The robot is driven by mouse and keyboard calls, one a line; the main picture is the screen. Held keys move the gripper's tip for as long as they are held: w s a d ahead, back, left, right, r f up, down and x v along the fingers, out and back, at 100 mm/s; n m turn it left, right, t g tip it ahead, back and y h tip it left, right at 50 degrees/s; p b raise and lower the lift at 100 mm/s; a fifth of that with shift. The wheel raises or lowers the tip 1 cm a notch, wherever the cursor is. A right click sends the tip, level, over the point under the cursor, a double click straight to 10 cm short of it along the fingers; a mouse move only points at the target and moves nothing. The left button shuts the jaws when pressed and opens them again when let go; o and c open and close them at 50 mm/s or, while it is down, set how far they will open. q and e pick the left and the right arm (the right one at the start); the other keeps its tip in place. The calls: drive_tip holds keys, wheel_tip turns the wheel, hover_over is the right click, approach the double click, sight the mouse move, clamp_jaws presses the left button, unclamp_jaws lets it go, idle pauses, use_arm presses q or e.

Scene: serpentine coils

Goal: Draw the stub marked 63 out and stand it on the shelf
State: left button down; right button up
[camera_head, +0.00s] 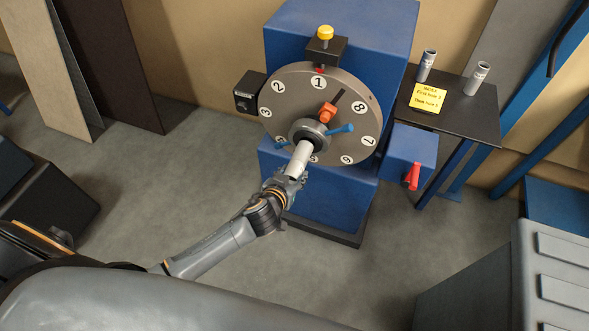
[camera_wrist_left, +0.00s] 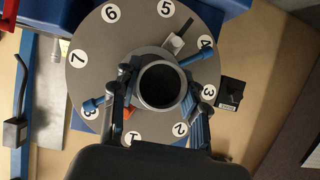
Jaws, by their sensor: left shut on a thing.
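A pale grey, tube-like stub (camera_head: 300,157) is at the hub (camera_head: 309,133) of the round numbered dial (camera_head: 285,100). Its far end meets or overlaps the dark hub opening; I cannot tell how deep it sits. No number is readable on it. My left gripper (camera_head: 294,174) is shut on its near end. In the left wrist view the stub's dark round open end (camera_wrist_left: 160,84) lies between the fingers of the left gripper (camera_wrist_left: 160,100). The dark shelf (camera_head: 460,120) stands to the right of the dial. My right gripper is not in view.
Two grey cylinders (camera_head: 427,66) (camera_head: 477,78) stand on the shelf, with a yellow note (camera_head: 427,96) in front. Blue handles (camera_head: 341,129) and an orange clamp (camera_head: 327,111) surround the hub. The shelf's front is bare.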

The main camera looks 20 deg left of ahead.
use_arm(q)
drive_tip(key=shift+s+r, duration=0.15)
drive_tip(key=shift+s, duration=1.2)
